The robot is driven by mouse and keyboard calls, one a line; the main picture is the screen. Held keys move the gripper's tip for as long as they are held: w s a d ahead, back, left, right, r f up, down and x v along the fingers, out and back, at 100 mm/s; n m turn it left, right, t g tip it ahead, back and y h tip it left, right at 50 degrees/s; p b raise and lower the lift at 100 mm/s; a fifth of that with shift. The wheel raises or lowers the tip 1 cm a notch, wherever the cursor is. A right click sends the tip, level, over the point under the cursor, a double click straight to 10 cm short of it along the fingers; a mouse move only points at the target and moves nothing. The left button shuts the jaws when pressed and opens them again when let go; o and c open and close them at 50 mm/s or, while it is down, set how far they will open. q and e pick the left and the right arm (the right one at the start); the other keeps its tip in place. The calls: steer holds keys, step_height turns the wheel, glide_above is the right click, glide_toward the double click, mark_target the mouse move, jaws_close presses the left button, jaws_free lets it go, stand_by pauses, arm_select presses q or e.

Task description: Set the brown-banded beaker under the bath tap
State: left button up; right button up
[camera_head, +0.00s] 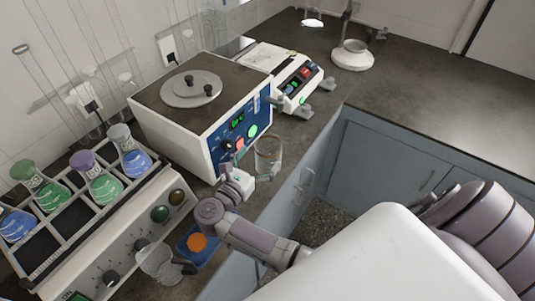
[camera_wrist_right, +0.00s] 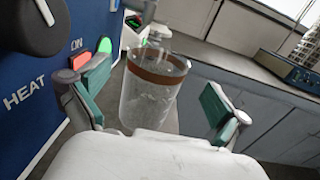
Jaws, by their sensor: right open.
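The brown-banded beaker (camera_head: 268,157) is clear glass and stands upright near the front edge of the bench, beside the bath's front corner. In the right wrist view the beaker (camera_wrist_right: 152,92) shows its brown band below the rim. My right gripper (camera_head: 247,178) is open, with one finger on each side of the beaker and gaps between. The white bath (camera_head: 185,140) has a blue control panel and a lidded top. A small grey fitting at its right corner (camera_head: 277,101) looks like the tap. My left gripper is not in view.
A flask rack (camera_head: 68,232) and another clear beaker (camera_head: 157,262) are at the left. A blue pad with an orange disc (camera_head: 198,243) lies near the front edge. A white device (camera_head: 290,80) stands behind the bath.

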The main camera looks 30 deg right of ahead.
mark_target(274, 137)
steer(key=p+x, duration=0.2)
steer(key=x, duration=0.2)
steer(key=shift+w+d+r, duration=0.2)
steer(key=shift+w+d, duration=0.1)
steer(key=shift+d+f, duration=0.1)
steer(key=shift+d, duration=0.2)
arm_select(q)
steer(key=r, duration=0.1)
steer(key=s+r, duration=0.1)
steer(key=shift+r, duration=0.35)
arm_select(e)
steer(key=shift+c, duration=0.3)
steer(key=c, duration=1.6)
